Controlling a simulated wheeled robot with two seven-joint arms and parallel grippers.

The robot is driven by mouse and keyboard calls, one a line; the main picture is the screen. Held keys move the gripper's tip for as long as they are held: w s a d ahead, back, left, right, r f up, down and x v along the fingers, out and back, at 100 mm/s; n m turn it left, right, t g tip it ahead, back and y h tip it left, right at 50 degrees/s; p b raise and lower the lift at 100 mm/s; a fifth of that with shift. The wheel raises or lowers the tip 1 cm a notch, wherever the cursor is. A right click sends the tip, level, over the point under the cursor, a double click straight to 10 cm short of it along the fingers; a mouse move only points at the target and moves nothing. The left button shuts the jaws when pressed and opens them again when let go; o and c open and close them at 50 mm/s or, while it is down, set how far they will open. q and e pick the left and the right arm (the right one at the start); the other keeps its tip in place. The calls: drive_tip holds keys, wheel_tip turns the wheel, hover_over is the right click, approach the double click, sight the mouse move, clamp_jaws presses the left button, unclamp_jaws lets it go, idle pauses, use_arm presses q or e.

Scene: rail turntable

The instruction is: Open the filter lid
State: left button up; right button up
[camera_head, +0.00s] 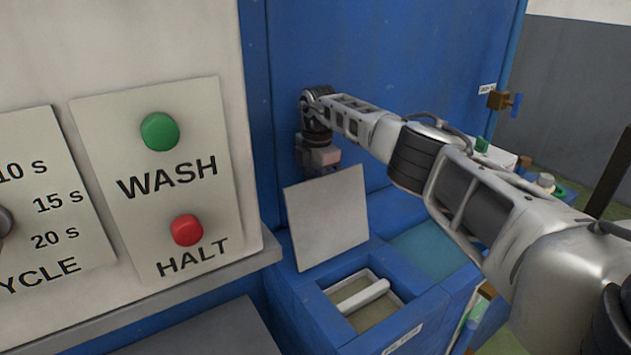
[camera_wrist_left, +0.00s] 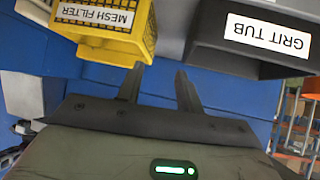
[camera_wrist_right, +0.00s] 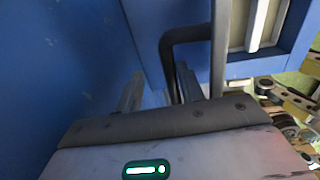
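The filter lid (camera_head: 328,218) is a grey square plate, standing raised and steeply tilted at the back of an opening in the blue housing (camera_head: 322,322). In the right wrist view the lid (camera_wrist_right: 220,50) shows nearly edge-on, with a dark bent handle (camera_wrist_right: 168,52) on its near side. My right gripper (camera_wrist_right: 160,88) is open, with the handle by its right finger; I cannot tell whether they touch. In the head view its fingertips are hidden behind the lid. A white bar (camera_head: 363,296) lies in the opening. My left gripper (camera_wrist_left: 158,85) is open and empty.
The left wrist view shows a yellow mesh filter (camera_wrist_left: 100,45) and a dark grit tub (camera_wrist_left: 235,55) near my left fingers. A panel with a green WASH button (camera_head: 160,131) and red HALT button (camera_head: 187,230) stands left. A blue wall (camera_head: 390,60) rises behind the lid.

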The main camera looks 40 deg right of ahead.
drive_tip(key=shift+d+r, duration=0.1)
drive_tip(key=shift+r, duration=0.1)
wheel_tip(320, 180, up, 16)
drive_tip(key=s, duration=0.1)
drive_tip(key=shift+f+b, duration=0.25)
drive_tip(key=shift+b, duration=0.05)
drive_tip(key=shift+f, duration=0.1)
